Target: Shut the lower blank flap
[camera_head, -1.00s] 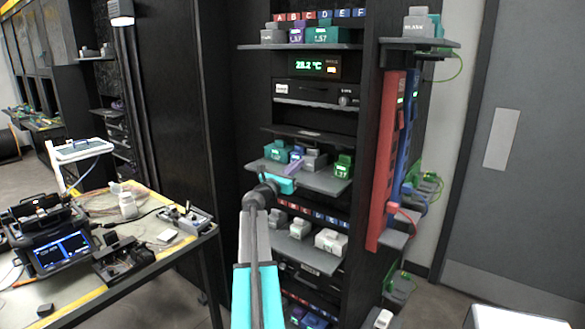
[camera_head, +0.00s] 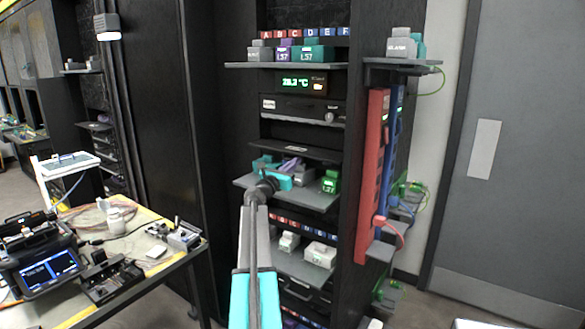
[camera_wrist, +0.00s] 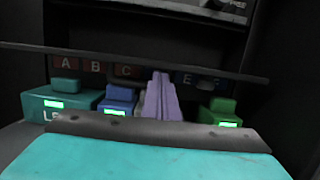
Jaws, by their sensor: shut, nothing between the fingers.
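A dark flap-like panel (camera_head: 300,151) with a small pale label stands out level from the rack, below the black drawer unit. I take it for the lower blank flap, though no wording on it is readable. In the wrist view a thin dark plate edge (camera_wrist: 235,74) crosses in front of the lettered row and looks like the same panel seen edge-on. My gripper (camera_head: 270,184) is shut and empty. In the head view it shows below and left of the panel, over the left part of the module shelf. Its teal body fills the bottom of the wrist view.
The module shelf (camera_head: 318,200) holds teal, blue, purple, grey and green modules (camera_head: 331,182). Another grey shelf (camera_head: 302,268) lies below it. A red upright strip (camera_head: 371,170) stands on the right side. A table with a splicer (camera_head: 45,262) is at the left.

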